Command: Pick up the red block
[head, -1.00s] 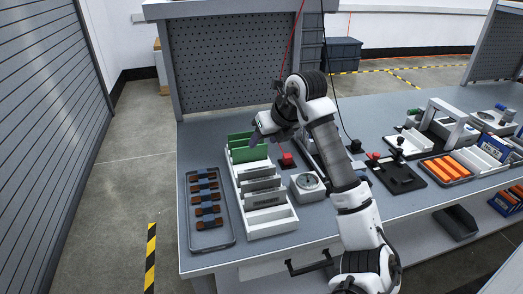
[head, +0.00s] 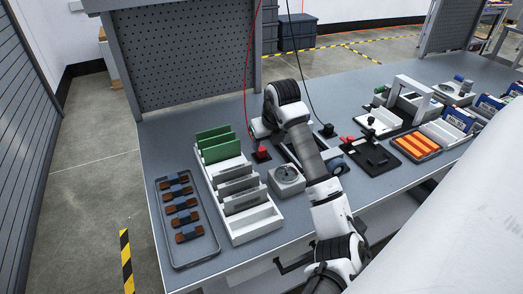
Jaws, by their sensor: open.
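A small red block (head: 261,152) sits on a dark square base on the workbench, right of the white rack and behind the round dial device. My arm reaches up over the bench from the front. Its far end, with my gripper (head: 258,130), shows at the left of the dark elbow joint, just behind and above the red block in the picture. The fingers are small and partly hidden by the arm. My gripper is open, with nothing seen in it. I cannot tell its height over the bench.
A white rack (head: 254,223) holds green and grey plates. A grey tray (head: 164,234) with brown and blue parts lies left of it. A dial device (head: 286,178) stands close by. Fixtures and an orange-filled tray (head: 417,146) stand to the right. A red cable (head: 249,70) hangs behind.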

